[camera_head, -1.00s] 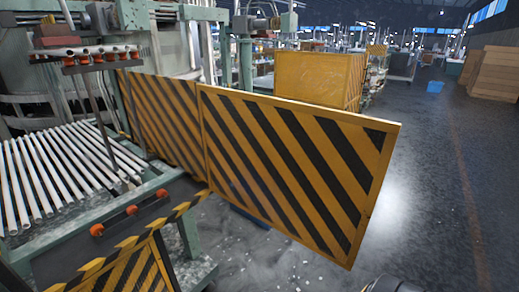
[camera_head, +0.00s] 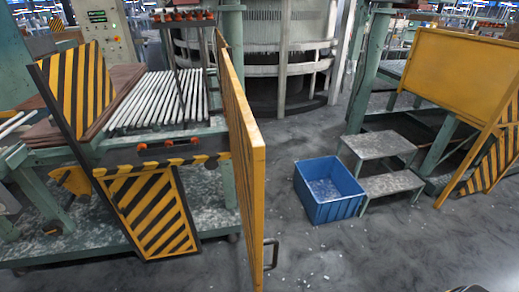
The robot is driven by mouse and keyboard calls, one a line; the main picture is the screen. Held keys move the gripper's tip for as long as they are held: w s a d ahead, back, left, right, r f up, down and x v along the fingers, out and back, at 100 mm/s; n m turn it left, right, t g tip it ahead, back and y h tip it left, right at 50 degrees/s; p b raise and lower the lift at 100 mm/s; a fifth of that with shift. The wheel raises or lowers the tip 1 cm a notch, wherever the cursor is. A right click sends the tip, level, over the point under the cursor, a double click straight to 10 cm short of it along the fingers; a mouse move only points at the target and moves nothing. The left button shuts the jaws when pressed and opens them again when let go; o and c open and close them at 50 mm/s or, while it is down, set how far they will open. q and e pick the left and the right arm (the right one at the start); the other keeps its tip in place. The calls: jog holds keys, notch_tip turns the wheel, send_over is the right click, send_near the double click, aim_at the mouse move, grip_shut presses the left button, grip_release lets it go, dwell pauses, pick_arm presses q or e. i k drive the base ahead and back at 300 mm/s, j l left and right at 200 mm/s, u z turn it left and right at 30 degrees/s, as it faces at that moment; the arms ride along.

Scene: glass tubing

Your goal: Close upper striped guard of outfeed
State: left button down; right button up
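A large yellow guard panel (camera_head: 243,150) stands swung out from the outfeed frame, seen almost edge-on. Its striped face is turned away from view here, and a metal handle (camera_head: 271,254) shows near its lower end. A striped lower guard (camera_head: 155,213) hangs tilted below the orange rollers. Another striped panel (camera_head: 82,88) stands tilted at the left end of the tube bed. I cannot tell for certain which panel is the upper guard. Neither gripper shows; only a small dark part is at the bottom right edge.
White glass tubes (camera_head: 160,98) lie on the outfeed bed. A blue bin (camera_head: 329,190) and metal steps (camera_head: 382,160) stand on the floor right of the panel. A yellow panel (camera_head: 455,70) is farther right.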

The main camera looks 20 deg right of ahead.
aim_at(255, 146)
jog(key=i+l, duration=0.15)
jog(key=l, duration=0.25)
jog(key=i+l+u, duration=0.1)
jog(key=l, duration=0.25)
jog(key=i+l, duration=0.2)
jog(key=l, duration=0.2)
jog(key=u, duration=0.05)
